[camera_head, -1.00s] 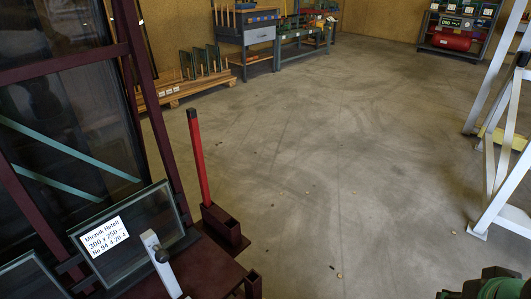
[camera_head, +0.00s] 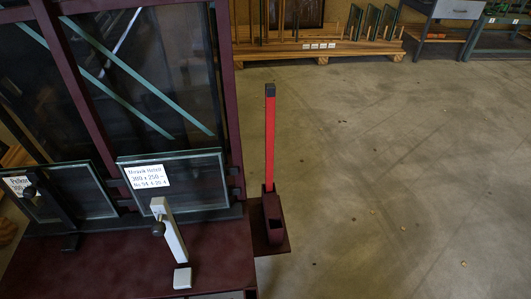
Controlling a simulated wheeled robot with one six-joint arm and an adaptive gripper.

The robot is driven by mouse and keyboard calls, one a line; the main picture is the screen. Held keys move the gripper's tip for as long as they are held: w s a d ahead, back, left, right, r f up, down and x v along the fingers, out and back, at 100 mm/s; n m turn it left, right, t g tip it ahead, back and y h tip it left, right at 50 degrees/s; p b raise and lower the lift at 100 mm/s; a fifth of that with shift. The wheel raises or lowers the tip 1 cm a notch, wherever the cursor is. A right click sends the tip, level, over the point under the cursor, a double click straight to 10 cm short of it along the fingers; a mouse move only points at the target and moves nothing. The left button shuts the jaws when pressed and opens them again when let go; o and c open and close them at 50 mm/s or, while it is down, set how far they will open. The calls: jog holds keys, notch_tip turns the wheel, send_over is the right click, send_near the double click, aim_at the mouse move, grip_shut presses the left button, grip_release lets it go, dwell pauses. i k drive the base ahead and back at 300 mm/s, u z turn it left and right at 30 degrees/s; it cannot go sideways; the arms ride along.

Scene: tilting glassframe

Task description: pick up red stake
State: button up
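The red stake (camera_head: 270,142) stands upright with a dark cap on top. Its lower end sits in a dark maroon socket (camera_head: 271,217) fixed at the right side of the maroon frame's base. My gripper is not in view, and nothing touches the stake.
The maroon glass frame (camera_head: 234,120) with dark panes stands left of the stake. A labelled glass sheet (camera_head: 190,188) leans on it behind a white lever (camera_head: 170,232). A wooden pallet rack (camera_head: 325,50) stands at the back. The concrete floor (camera_head: 400,170) at right is clear.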

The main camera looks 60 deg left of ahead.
aim_at(270, 88)
jog(key=u, duration=0.9)
jog(key=i, duration=0.9)
jog(key=u, duration=0.9)
